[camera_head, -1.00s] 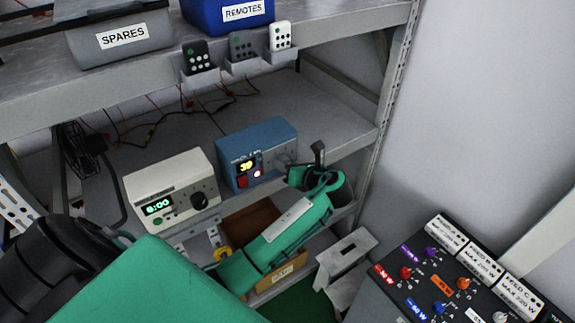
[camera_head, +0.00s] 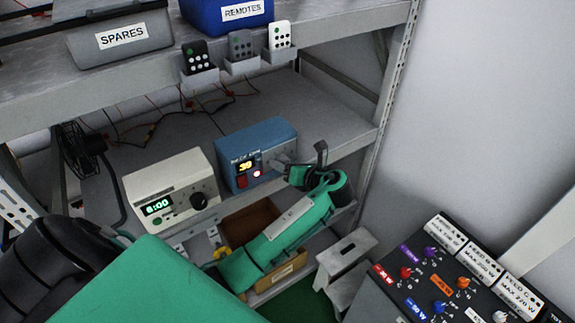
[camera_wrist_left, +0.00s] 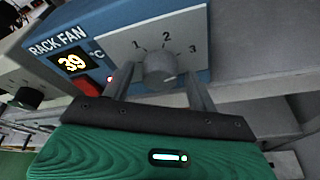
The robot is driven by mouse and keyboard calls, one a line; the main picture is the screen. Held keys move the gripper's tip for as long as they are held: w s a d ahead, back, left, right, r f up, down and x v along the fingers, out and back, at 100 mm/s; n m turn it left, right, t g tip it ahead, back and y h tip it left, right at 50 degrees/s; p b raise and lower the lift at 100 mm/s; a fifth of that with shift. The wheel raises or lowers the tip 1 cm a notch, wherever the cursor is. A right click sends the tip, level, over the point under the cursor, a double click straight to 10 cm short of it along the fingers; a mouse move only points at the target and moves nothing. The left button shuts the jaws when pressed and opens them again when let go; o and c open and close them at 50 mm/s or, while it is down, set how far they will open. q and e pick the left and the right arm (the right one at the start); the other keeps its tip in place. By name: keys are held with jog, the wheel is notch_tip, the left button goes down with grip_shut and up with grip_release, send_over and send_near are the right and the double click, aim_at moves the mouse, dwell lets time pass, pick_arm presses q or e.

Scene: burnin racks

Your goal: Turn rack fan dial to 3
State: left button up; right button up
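The rack fan unit (camera_head: 232,172) is a blue box with a pale front on the middle shelf. Its display reads 39. In the left wrist view, its grey round dial (camera_wrist_left: 159,68) sits below the printed numbers 1, 2 and 3. A light mark on the dial seems to point to the lower right, but its exact setting is hard to tell. My left gripper (camera_head: 284,165) is in front of the unit's right side. In the left wrist view its two fingers (camera_wrist_left: 160,88) stand apart on either side of the dial, with gaps visible. My right gripper is not in view.
A cream box (camera_head: 175,185) with a clock display and black knob stands left of the unit. Remotes hang in holders (camera_head: 243,67) on the upper shelf edge. A panel with coloured knobs (camera_head: 450,275) is at lower right, near a grey step stool (camera_head: 348,255).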

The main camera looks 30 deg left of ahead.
pick_arm(q)
jog(key=b+v, duration=0.4)
jog(key=v, duration=1)
jog(key=shift+b, duration=0.35)
jog(key=shift+w+a, duration=0.1)
